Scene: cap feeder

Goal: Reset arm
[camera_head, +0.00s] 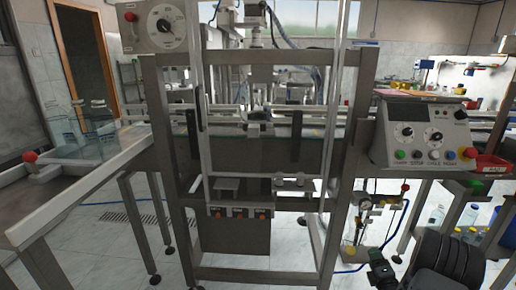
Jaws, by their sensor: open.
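I cannot make out my gripper in the head view. The cap feeder machine (155,145) stands in the middle, a grey metal frame with a glass guard in front. A conveyor rail runs across it at mid height. A grey box with a dial (165,27) is fixed at its upper left. A control panel (420,135) with dials and coloured buttons sits at its right.
A metal side table (75,190) at the left bears clear bottles (103,125) and a red knob (30,157). A red tray (490,164) is beside the control panel. Bottles (468,218) stand on a low shelf at the right. Tiled floor (100,265) shows at the lower left.

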